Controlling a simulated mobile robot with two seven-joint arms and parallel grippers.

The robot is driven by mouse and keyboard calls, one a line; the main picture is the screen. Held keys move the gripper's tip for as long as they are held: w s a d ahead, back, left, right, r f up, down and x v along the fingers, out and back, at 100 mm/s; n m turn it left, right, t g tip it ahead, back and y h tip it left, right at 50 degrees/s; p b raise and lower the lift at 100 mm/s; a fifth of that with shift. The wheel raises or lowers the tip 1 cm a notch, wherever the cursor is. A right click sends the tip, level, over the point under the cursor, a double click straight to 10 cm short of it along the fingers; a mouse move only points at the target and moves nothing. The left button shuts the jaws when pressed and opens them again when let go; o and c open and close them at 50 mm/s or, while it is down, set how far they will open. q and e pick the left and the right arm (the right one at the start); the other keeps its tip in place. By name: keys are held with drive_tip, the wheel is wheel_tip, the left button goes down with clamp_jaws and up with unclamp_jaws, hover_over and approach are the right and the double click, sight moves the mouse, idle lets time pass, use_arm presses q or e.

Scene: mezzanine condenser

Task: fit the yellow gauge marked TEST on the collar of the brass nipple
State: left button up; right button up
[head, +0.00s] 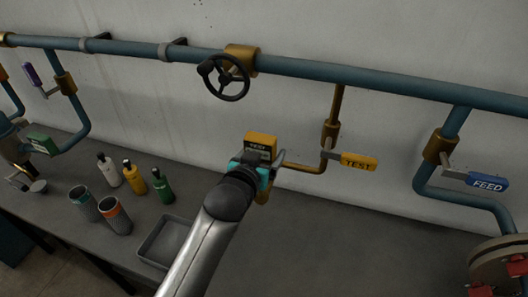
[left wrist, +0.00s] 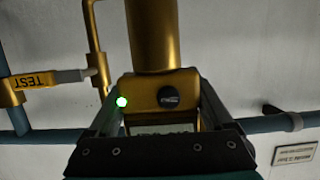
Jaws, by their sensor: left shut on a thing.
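The yellow gauge marked TEST (head: 262,141) is upright between the fingers of my left gripper (head: 262,168), at the left end of the thin brass pipe. In the left wrist view the gauge (left wrist: 185,82) sits between the two shut fingers (left wrist: 160,112), with a black round knob and a bright green light at its left edge. A wide brass cylinder (left wrist: 153,35), apparently the nipple's collar, meets the gauge's edge there. No gap shows between them, but I cannot tell whether it is fully seated. My gripper mostly hides the nipple (head: 263,196) in the head view. My right gripper is out of view.
The brass pipe (head: 302,168) rises to a valve with a yellow TEST lever (head: 357,162) just right of my gripper. A blue FEED lever (head: 487,182) is farther right. A black handwheel (head: 227,78) is above. Bottles, cups and a grey tray (head: 160,252) stand on the bench.

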use_arm(q)
drive_tip(key=shift+r+p, duration=0.1)
drive_tip(key=shift+p, duration=0.55)
idle(0.7)
drive_tip(key=shift+f+b, duration=1.5)
drive_tip(key=shift+f, duration=0.9)
drive_tip(key=o, duration=1.4)
drive_tip(key=shift+o, duration=0.4)
drive_tip(key=shift+f, duration=0.1)
drive_tip(key=v, duration=1.5)
drive_tip(key=shift+s, duration=0.15)
